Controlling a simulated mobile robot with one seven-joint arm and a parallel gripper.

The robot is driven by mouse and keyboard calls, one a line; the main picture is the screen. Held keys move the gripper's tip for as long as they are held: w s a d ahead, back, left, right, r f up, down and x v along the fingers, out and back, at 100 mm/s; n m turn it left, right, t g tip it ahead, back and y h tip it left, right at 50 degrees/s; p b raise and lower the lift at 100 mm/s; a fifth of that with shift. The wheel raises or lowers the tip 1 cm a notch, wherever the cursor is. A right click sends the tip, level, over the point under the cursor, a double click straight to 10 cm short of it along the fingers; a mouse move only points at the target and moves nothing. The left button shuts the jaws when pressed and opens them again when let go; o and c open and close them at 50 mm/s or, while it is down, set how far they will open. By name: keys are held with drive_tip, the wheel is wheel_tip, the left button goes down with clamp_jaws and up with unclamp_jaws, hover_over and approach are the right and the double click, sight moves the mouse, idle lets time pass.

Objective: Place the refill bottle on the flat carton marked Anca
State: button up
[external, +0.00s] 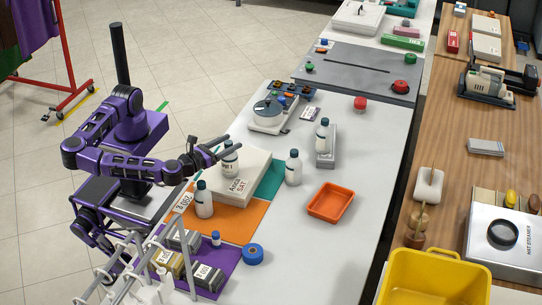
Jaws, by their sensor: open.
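The flat carton marked Anca (258,168) is a white slab lying on the coloured mats at the table's left side, its label facing front. A white bottle with a dark cap (230,162) stands upright, apparently on the carton. Similar bottles stand on the orange mat (204,204), on the bare table (293,170) and on a small grey block (322,138); I cannot tell from the labels which is the refill bottle. My gripper (224,152) is open at the carton's left side, its fingers beside the bottle there; contact is unclear.
An orange tray (330,203) and blue tape roll (253,254) lie on the table. A scale (272,115) stands behind the carton. Boxes sit on the purple mat (222,272) near a white rack (140,265). The table's front right is clear.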

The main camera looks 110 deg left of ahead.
drive_tip(key=p+v, duration=0.1)
drive_tip(key=v, duration=1.1)
